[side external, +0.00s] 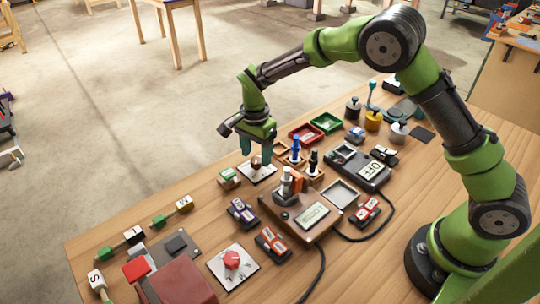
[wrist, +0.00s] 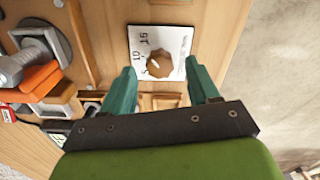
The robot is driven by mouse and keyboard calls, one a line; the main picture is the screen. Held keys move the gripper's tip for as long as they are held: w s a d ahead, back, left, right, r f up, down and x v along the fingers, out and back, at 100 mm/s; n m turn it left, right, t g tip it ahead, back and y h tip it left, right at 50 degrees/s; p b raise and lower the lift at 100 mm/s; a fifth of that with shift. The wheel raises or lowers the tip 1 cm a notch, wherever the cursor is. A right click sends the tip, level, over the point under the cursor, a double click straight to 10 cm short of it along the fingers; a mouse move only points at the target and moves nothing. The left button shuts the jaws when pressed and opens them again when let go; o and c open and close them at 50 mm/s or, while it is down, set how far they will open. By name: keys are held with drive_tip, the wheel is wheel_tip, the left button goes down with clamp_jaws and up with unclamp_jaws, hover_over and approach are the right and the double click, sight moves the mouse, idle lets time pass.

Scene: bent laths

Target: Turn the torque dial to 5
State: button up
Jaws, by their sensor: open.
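The torque dial is a brown scalloped knob (wrist: 159,64) on a white plate (wrist: 178,36) marked 5, 10 and 15 in the wrist view. A pale mark lies on the knob's left part, near the 5; its exact reading is too small to tell. The knob (side external: 256,162) also shows in the side view, at the table's far edge. My gripper (side external: 257,151) is pointed down over the dial. In the wrist view its teal fingers (wrist: 160,70) are open, one on each side of the knob, with nothing between them visibly gripped.
A green-topped block (side external: 228,177) stands left of the dial plate, and blue and black posts in wooden blocks (side external: 296,151) stand to the right. A device with a display (side external: 309,213) is nearer. Another white plate has a red knob (side external: 232,259). The floor lies beyond the table edge.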

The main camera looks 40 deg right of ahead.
drive_tip(key=shift+f, duration=0.8)
drive_tip(key=shift+c, duration=0.4)
drive_tip(key=c, duration=1)
drive_tip(key=shift+o, duration=0.2)
